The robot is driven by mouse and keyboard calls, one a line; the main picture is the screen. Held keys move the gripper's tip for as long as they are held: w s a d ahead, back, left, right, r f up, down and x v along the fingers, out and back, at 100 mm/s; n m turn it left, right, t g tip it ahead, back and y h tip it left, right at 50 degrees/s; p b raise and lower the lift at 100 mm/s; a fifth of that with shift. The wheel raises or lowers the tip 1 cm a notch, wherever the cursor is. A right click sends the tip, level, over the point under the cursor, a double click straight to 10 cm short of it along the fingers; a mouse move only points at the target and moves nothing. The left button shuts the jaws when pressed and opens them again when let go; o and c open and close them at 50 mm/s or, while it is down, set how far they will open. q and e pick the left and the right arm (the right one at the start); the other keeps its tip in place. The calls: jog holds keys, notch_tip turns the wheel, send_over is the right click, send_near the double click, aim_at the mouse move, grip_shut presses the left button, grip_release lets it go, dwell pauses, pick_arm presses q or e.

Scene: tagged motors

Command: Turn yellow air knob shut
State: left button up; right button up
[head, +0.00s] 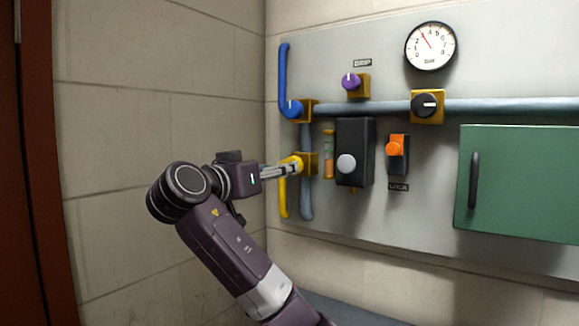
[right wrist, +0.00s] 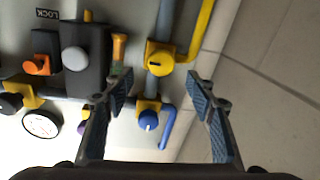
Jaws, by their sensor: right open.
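The yellow air knob (head: 293,163) sits on a brass block (head: 311,164) on the wall panel, with a yellow pipe (head: 283,198) running down beside it. The knob also shows in the right wrist view (right wrist: 159,61), round, with a short dark mark on its face. My right gripper (head: 285,169) points at the knob from the left, its tips at or just short of it. In the right wrist view the open fingers (right wrist: 160,84) stand apart, with the knob beyond the gap between them. Contact cannot be told. My left gripper is not in view.
A blue knob (head: 293,108) with a blue pipe is just above the yellow one. A black box (head: 355,140) with a grey button (head: 346,164), and an orange knob (head: 395,149), are to the right. A green cabinet (head: 525,180) is farther right. Bare wall lies left.

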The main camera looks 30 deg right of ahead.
jog(key=p+x, duration=0.4)
jog(key=x, duration=0.3)
jog(key=shift+w, duration=0.15)
jog(key=shift+d, duration=0.1)
jog(key=shift+c, duration=0.5)
jog(key=c, duration=1)
